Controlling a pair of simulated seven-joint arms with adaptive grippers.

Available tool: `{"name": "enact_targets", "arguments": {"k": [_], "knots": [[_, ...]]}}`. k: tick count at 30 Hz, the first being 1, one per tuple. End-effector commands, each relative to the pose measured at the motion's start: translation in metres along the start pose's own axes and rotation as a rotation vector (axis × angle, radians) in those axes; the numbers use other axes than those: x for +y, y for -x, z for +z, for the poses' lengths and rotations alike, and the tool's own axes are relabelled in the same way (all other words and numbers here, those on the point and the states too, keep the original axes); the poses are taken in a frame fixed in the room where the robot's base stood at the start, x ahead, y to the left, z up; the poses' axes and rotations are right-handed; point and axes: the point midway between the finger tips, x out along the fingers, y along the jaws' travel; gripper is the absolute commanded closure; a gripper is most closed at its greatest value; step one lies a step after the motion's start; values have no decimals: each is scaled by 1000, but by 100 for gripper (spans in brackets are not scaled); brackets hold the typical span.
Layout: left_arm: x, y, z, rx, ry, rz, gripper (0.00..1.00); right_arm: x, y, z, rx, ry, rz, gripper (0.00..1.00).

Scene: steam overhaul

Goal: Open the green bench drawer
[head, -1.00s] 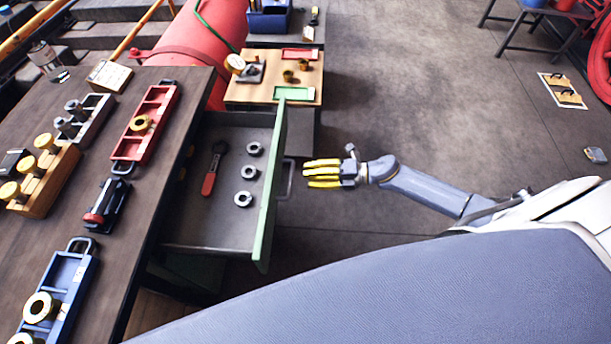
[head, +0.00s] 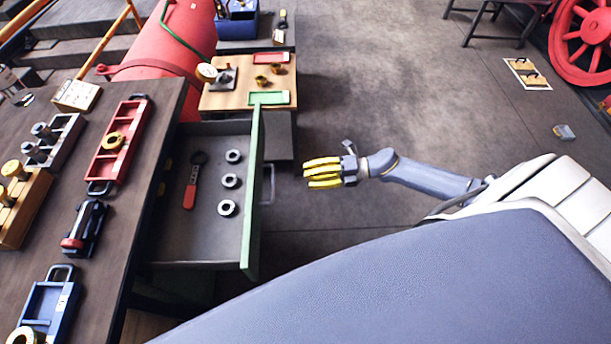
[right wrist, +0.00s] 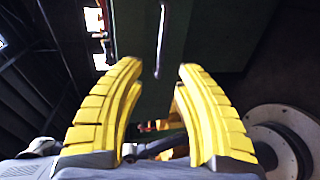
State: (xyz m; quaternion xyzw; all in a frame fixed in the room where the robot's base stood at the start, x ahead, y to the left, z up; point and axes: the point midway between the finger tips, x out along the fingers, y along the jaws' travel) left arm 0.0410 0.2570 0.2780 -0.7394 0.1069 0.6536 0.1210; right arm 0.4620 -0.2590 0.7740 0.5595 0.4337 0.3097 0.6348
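The green bench drawer (head: 253,205) stands pulled out from the dark bench at the left, its inside in plain view. Its grey bar handle (head: 271,184) is on the outer face of the green front; the handle also shows in the right wrist view (right wrist: 162,40), beyond the fingertips. My right gripper (head: 306,173), with yellow fingers, is to the right of the handle, apart from it and pointing at it. In the right wrist view its fingers (right wrist: 160,72) are spread with nothing between them. My left gripper is not in view.
The drawer holds a red-handled tool (head: 191,185) and three grey rings (head: 230,181). The bench top (head: 130,205) carries several trays and parts. A small wooden table (head: 225,100) stands beyond the drawer. The floor around my right gripper is clear.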

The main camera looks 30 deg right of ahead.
Motion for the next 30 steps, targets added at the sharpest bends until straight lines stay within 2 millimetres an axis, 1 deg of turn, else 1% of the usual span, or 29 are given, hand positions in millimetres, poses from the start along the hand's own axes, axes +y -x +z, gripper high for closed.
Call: {"name": "enact_targets", "arguments": {"k": [21,30], "knots": [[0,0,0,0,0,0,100,0,43,0,0,-1,-1,66],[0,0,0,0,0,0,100,0,56,0,0,0,-1,66]]}}
